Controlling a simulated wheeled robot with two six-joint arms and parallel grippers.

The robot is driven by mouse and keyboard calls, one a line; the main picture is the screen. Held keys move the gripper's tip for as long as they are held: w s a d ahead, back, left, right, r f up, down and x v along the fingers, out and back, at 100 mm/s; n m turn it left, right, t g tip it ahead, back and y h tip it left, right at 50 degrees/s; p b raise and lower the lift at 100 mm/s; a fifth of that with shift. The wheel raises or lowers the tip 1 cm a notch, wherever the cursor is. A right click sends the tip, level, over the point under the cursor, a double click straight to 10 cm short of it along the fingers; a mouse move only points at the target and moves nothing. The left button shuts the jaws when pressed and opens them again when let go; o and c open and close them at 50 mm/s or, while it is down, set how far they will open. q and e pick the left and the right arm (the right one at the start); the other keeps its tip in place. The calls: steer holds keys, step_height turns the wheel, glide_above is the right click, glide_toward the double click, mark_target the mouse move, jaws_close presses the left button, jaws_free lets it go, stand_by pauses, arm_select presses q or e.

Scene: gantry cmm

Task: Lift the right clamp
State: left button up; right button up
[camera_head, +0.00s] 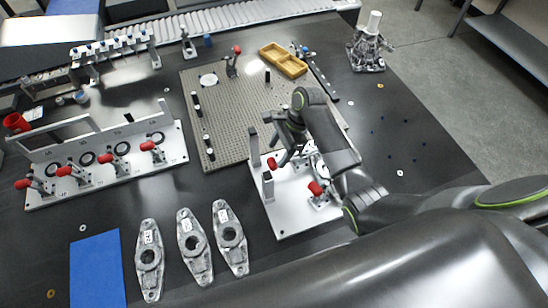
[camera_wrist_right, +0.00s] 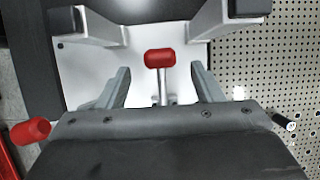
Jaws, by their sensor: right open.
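Two red-handled clamps stand on a white fixture plate (camera_head: 287,222) right of centre in the head view. One red handle (camera_head: 271,164) is at the left, near the grey posts; the other clamp's red handle (camera_head: 316,188) is at the right. My right gripper (camera_head: 284,149) is over the plate, by the left handle. In the right wrist view its open fingers (camera_wrist_right: 160,70) straddle a red handle (camera_wrist_right: 160,58) on a metal lever, with space on both sides. Another red handle (camera_wrist_right: 30,131) is at the lower left there. The clamp bases are partly hidden by my arm. My left gripper is out of view.
Two upright posts with dark tops (camera_head: 254,146) (camera_head: 268,184) stand close by on the plate. A perforated plate (camera_head: 225,125) lies behind. A yellow tray (camera_head: 283,61) is at the back.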

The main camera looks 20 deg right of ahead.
mark_target(272, 161)
steer(key=shift+x, duration=2.1)
steer(key=shift+c, duration=0.4)
jaws_close()
